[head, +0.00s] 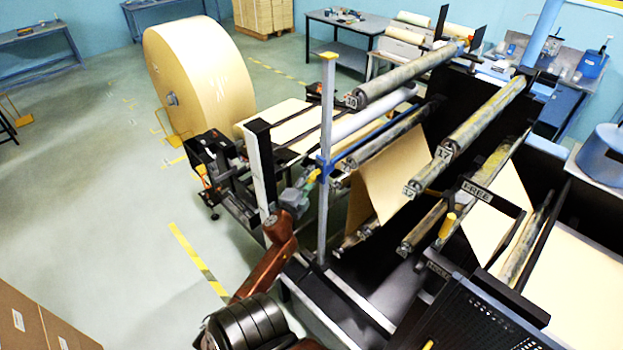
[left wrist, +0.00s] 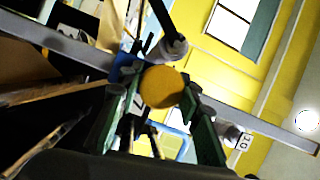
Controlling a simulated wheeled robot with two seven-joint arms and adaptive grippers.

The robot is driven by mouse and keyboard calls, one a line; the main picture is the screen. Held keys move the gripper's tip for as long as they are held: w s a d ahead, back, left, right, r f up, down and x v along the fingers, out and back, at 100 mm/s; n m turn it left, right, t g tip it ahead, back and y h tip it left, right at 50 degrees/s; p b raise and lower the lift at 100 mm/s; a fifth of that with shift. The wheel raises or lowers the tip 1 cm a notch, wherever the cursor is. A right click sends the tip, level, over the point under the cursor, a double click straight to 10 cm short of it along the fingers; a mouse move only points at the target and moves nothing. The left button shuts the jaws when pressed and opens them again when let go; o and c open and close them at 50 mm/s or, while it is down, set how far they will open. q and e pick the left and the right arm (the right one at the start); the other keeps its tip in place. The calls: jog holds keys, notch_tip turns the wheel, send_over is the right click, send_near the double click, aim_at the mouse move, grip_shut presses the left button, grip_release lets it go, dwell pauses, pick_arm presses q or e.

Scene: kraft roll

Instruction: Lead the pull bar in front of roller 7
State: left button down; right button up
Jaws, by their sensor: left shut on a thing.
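My left gripper (head: 308,183) is beside the upright grey post, at the left end of a blue bar (head: 375,143) that looks like the pull bar. In the left wrist view, the gripper's green fingers (left wrist: 165,112) are shut around a round yellow-orange grip end (left wrist: 162,87). The blue bar runs up and right in front of the rollers. Number plates read about 10 on the upper roller (head: 400,78) and 17 on the middle roller (head: 485,115). I cannot make out a plate that reads only 7. My right gripper is not in view.
A large kraft roll (head: 205,75) stands at the back left, its paper (head: 290,122) running into the machine. The grey post (head: 326,150) stands close to my gripper.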

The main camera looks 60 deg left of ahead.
pick_arm(q)
jog(key=shift+s+a+r+p, duration=0.1)
jog(key=shift+a+r+p, duration=0.2)
jog(key=shift+r, duration=0.3)
jog(key=shift+d, duration=0.1)
jog(key=shift+r, duration=0.25)
notch_tip(320, 180, up, 3)
jog(key=p, duration=0.3)
jog(key=shift+f, duration=0.15)
notch_tip(320, 180, up, 4)
jog(key=shift+f+p, duration=0.25)
jog(key=shift+p, duration=0.1)
notch_tip(320, 180, up, 20)
jog(key=shift+a, duration=0.25)
